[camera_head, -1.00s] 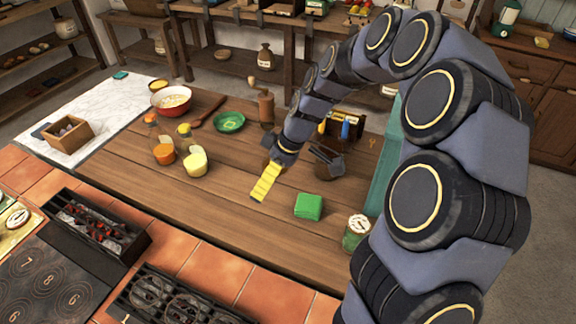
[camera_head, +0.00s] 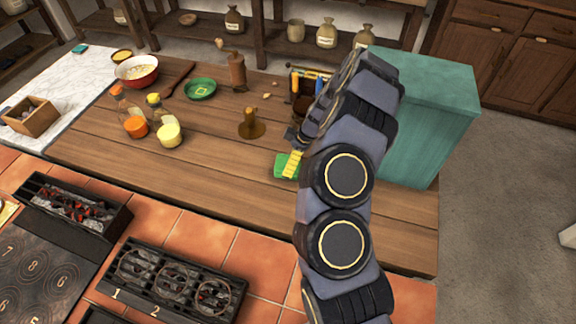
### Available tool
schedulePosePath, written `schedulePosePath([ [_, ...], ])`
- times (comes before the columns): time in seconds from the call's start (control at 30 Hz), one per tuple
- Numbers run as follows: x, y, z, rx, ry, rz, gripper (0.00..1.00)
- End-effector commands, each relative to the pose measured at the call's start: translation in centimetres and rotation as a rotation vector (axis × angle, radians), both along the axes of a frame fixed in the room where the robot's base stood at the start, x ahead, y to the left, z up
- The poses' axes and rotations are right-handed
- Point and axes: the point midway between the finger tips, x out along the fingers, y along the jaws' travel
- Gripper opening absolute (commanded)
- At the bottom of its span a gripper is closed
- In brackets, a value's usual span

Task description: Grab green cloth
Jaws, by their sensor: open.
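The green cloth (camera_head: 281,168) lies folded on the wooden table, left of the arm. My gripper (camera_head: 292,164), with yellow fingers, is open and points down at the cloth, covering its right part in this view. Whether the fingertips touch the cloth or hang just above it, I cannot tell. The arm hides the table right behind and beside the gripper.
A large teal box (camera_head: 428,125) stands right of the arm. A brown stand (camera_head: 251,125) is behind and left of the cloth. The table's front left is clear.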

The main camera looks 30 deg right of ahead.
Motion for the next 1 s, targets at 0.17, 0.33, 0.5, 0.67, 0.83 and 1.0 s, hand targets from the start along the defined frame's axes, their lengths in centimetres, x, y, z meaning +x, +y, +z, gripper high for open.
schedulePosePath([
  [0.17,0.2,0.5,-2.8,-0.001,0.004,0.000,1.00],
  [0.33,0.6,0.9,-4.0,-0.001,0.002,-0.001,1.00],
  [0.5,0.7,0.9,-4.0,0.000,0.000,0.000,1.00],
  [0.67,0.7,0.9,-4.0,0.000,0.000,0.000,0.62],
  [0.83,0.7,0.9,-4.0,0.000,0.000,-0.001,0.36],
  [1.0,0.7,0.9,-4.0,0.000,0.000,-0.001,0.36],
])
